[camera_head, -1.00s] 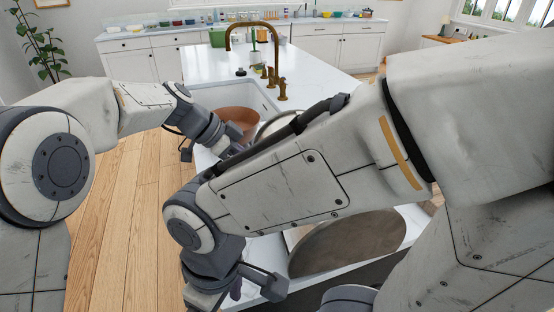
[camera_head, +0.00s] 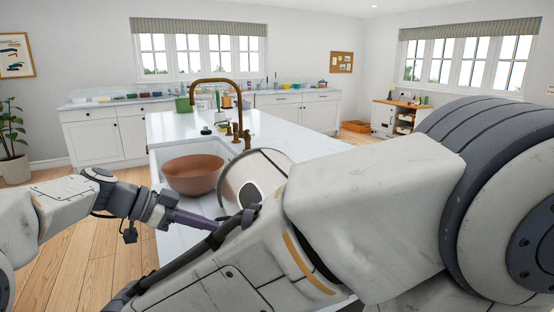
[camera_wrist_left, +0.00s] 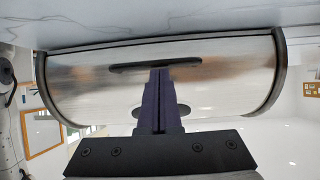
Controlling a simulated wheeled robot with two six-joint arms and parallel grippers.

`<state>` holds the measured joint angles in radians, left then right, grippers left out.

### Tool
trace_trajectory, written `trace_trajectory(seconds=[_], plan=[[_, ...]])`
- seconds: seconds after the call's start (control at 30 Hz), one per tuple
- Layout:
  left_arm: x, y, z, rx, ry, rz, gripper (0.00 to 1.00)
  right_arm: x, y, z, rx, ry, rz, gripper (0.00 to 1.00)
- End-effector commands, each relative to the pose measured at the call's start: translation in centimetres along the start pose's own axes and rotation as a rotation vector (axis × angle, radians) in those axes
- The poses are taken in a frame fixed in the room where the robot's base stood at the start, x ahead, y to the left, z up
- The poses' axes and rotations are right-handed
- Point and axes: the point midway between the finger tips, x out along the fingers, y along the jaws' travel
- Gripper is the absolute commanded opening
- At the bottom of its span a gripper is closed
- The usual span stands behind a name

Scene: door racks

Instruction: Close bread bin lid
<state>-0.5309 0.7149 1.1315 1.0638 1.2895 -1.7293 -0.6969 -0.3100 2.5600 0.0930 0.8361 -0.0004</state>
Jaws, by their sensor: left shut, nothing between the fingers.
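The bread bin lid (camera_wrist_left: 95,85) fills the left wrist view as a curved, shiny metal sheet between two dark end bands. It spans the face shown there, with a dark handle (camera_wrist_left: 190,65) near its countertop side. My left gripper (camera_wrist_left: 160,72) is shut and empty, its purple fingers overlapping the handle; I cannot tell whether they touch it. In the head view my left gripper (camera_head: 215,224) points right beside a rounded pale thing with a dark rim (camera_head: 235,180), apparently the bin, partly hidden by my right arm. My right gripper is out of view.
A brown bowl (camera_head: 193,175) stands in the sink beside the brass tap (camera_head: 240,115). The white countertop (camera_head: 300,143) is clear beyond the tap. My right arm crosses the foreground and hides much of the near counter. Wooden floor lies left of the island.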

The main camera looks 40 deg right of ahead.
Motion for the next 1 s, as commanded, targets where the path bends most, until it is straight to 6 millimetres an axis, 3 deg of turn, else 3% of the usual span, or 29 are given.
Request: trace_trajectory(seconds=[0.37, 0.57, 0.7, 0.8, 1.0], plan=[[0.5, 0.1, 0.3, -0.004, -0.008, 0.009, 0.0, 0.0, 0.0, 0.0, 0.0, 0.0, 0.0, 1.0], [-0.4, -0.1, -1.3, -0.001, -0.006, 0.006, 0.0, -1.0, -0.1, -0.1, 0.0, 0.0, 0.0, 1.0], [-2.2, -0.3, -4.0, -0.001, -0.003, -0.005, 0.0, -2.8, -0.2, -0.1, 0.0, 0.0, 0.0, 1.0], [-4.6, -0.4, -2.9, -0.007, -0.003, -0.011, 0.0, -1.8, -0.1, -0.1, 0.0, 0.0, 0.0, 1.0], [-8.9, -0.4, -2.6, -0.006, -0.001, -0.01, 0.0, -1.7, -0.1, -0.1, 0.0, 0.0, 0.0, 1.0]])
